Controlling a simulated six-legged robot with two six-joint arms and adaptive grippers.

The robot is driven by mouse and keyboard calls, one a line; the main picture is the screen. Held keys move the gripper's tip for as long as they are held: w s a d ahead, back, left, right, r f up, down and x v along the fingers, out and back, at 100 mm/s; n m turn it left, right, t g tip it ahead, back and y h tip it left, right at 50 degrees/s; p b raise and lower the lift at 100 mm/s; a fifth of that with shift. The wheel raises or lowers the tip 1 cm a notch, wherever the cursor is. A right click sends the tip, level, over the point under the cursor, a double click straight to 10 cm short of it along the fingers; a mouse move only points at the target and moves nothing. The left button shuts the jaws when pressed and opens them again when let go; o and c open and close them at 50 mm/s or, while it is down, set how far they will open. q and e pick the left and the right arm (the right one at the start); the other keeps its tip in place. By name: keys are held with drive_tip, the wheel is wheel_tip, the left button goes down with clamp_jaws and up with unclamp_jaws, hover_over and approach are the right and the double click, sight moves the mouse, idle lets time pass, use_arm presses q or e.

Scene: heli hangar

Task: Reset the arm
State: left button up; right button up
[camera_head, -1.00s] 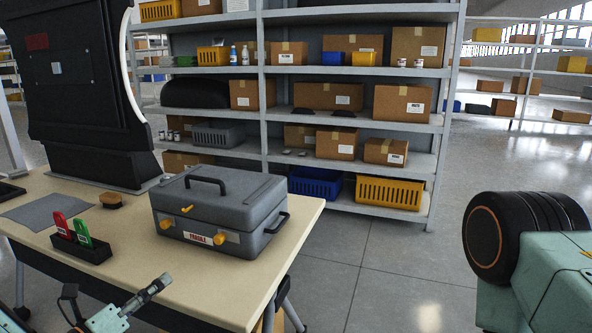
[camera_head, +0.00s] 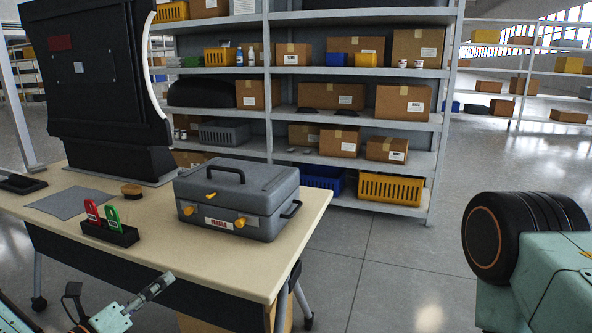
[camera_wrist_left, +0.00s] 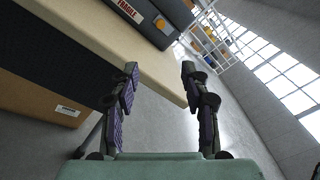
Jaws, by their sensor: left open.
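My left gripper (camera_head: 158,284) is at the lower left of the head view, in front of the table's near edge, and holds nothing. In the left wrist view my left gripper (camera_wrist_left: 160,72) shows its two fingers apart with nothing between them. The table (camera_head: 285,255) has a pale top; its edge also shows beyond the fingers in the left wrist view (camera_wrist_left: 135,62). My right gripper is out of view; only part of my right arm shows at the right of the head view.
A closed grey case (camera_head: 245,190) with yellow latches stands on the table. Left of it are a black holder (camera_head: 110,233) with red and green items, a brush (camera_head: 131,190) and a grey cloth (camera_head: 70,202). Shelves (camera_head: 400,205) stand behind. Open floor (camera_head: 385,265) lies right of the table.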

use_arm(q)
drive_tip(key=s+d+f+n+g+y, duration=0.1)
drive_tip(key=s+f+n+g+y, duration=0.25)
drive_tip(key=s+f+n, duration=0.65)
drive_tip(key=s+d+f+n+g+y, duration=0.15)
drive_tip(key=f+n+g, duration=0.35)
drive_tip(key=n, duration=1)
drive_tip(key=s+f+n+g+y, duration=0.1)
drive_tip(key=s+f+n+g, duration=0.1)
drive_tip(key=s, duration=0.6)
drive_tip(key=s+d+f+n+g+y, duration=0.1)
drive_tip(key=s+f+n+g, duration=0.1)
drive_tip(key=s, duration=0.7)
drive_tip(key=s+d+f+n+g+p, duration=0.1)
drive_tip(key=s+f+n+g, duration=0.1)
drive_tip(key=s, duration=0.7)
drive_tip(key=shift+d+f+n+g+y, duration=0.25)
drive_tip(key=shift+n+g+y, duration=0.15)
drive_tip(key=shift+n+g, duration=0.45)
drive_tip(key=shift+w, duration=0.1)
